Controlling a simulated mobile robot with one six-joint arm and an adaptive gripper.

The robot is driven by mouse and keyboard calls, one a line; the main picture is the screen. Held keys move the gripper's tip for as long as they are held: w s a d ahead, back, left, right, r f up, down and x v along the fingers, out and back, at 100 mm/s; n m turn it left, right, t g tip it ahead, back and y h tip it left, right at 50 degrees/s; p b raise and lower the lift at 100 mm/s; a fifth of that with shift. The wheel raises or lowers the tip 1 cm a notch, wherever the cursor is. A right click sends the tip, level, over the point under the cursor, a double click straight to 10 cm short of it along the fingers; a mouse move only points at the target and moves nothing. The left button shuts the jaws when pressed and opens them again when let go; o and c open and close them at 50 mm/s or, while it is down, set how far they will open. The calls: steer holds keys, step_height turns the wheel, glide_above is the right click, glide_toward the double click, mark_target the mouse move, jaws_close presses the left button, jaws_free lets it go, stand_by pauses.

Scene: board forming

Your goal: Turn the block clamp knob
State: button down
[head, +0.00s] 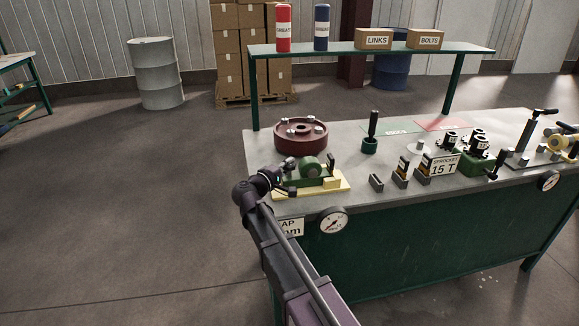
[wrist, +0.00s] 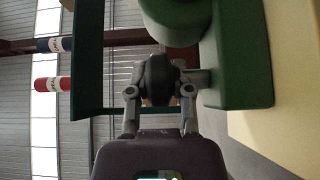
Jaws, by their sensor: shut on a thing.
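The block clamp is a green housing (head: 308,172) on a yellow base plate (head: 336,185) at the near left of the workbench. In the wrist view the green block (wrist: 240,60) fills the upper right, with the yellow plate (wrist: 290,110) at the far right. My gripper (head: 280,184) reaches the left side of the clamp. In the wrist view my gripper (wrist: 160,80) is shut on a dark rounded knob (wrist: 160,70) beside the green block. The fingers hide part of the knob, and its turn angle cannot be told.
A dark red round fixture (head: 301,135) stands just behind the clamp. Small dark blocks (head: 376,182) and a sprocket sign (head: 443,165) stand to the right. A pressure gauge (head: 333,220) hangs on the bench front. The floor left of the bench is clear.

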steer(key=m+g+h, duration=0.5)
steer(key=m+g, duration=0.1)
steer(key=g, duration=0.1)
steer(key=shift+w+a+h, duration=0.15)
steer(key=shift+w+h, duration=0.2)
steer(key=shift+h, duration=0.05)
steer(key=shift+s+m+g+h, duration=0.1)
steer(key=shift+m+g+h, duration=0.3)
steer(key=shift+m+g, duration=0.8)
steer(key=shift+s+m+g+h, duration=0.1)
steer(key=shift+m+g+h, duration=0.4)
steer(key=shift+g, duration=1.2)
steer(key=c, duration=0.5)
jaws_free()
